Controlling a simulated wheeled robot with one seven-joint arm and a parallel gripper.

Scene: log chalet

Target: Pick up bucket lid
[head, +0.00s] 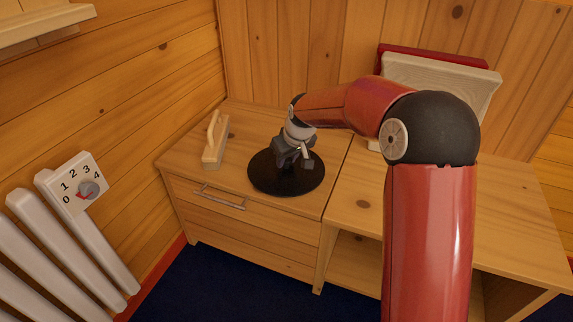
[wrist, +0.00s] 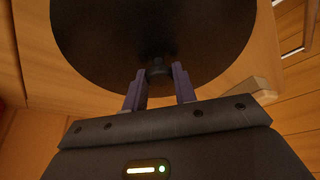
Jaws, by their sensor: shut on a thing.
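The bucket lid (head: 286,184) is a black round disc with a small knob, at the left cabinet's top in the head view. It fills the upper part of the wrist view (wrist: 150,35). My gripper (head: 293,158) is over the middle of the lid. In the wrist view its two fingers (wrist: 159,88) stand on either side of the knob (wrist: 158,70), and it is shut on the lid. The knob is hidden behind the gripper in the head view. I cannot tell whether the lid touches the cabinet top.
A wooden block with a handle (head: 214,140) stands left of the lid on the cabinet (head: 180,152). A pale wooden board and a red item (head: 440,88) are at the back right. A white radiator with a dial (head: 88,189) is at the left. The right cabinet top's front is clear.

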